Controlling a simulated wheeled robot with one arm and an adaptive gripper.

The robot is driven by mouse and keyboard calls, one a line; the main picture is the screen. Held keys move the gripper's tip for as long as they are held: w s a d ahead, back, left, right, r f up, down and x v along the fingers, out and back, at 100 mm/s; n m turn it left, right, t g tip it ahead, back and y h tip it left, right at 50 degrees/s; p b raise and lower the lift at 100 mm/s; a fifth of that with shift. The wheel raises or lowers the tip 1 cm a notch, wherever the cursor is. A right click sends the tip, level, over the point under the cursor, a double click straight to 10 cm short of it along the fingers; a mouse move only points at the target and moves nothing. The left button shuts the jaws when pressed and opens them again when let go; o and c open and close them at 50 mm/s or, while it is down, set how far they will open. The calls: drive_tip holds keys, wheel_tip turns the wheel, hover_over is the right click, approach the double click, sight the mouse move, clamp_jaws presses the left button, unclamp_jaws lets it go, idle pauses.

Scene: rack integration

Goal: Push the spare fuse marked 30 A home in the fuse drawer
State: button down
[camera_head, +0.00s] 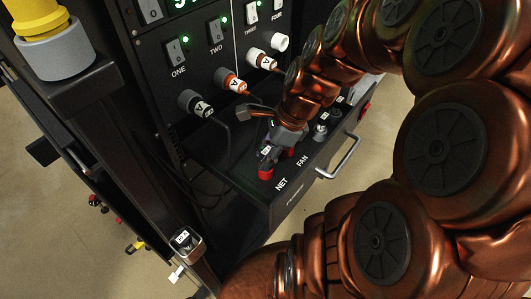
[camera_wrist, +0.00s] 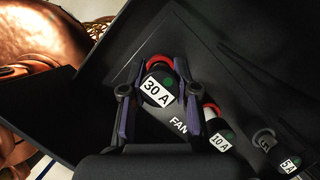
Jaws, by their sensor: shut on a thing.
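My gripper (camera_wrist: 164,70) is shut on the fuse marked 30 A (camera_wrist: 158,91), one dark finger on each side of it. The fuse has a black body and a white label, with red at its far end. It is in the fuse drawer (camera_head: 292,211), by the printed word FAN. The fingers and body hide its foot, so I cannot tell how deep it sits. In the head view my gripper (camera_head: 280,148) is low over the drawer's left part, next to the words NET and FAN.
A fuse marked 10 A (camera_wrist: 220,141) and one marked 5 A (camera_wrist: 290,164) stand close by in the drawer. The drawer has a metal handle (camera_head: 340,158). Plugs with cables (camera_head: 196,103) hang from the panel above. A labelled block (camera_head: 185,241) stands at the lower left.

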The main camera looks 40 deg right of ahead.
drive_tip(key=shift+f, duration=0.5)
drive_tip(key=c, duration=0.8)
unclamp_jaws()
drive_tip(key=v, duration=1.2)
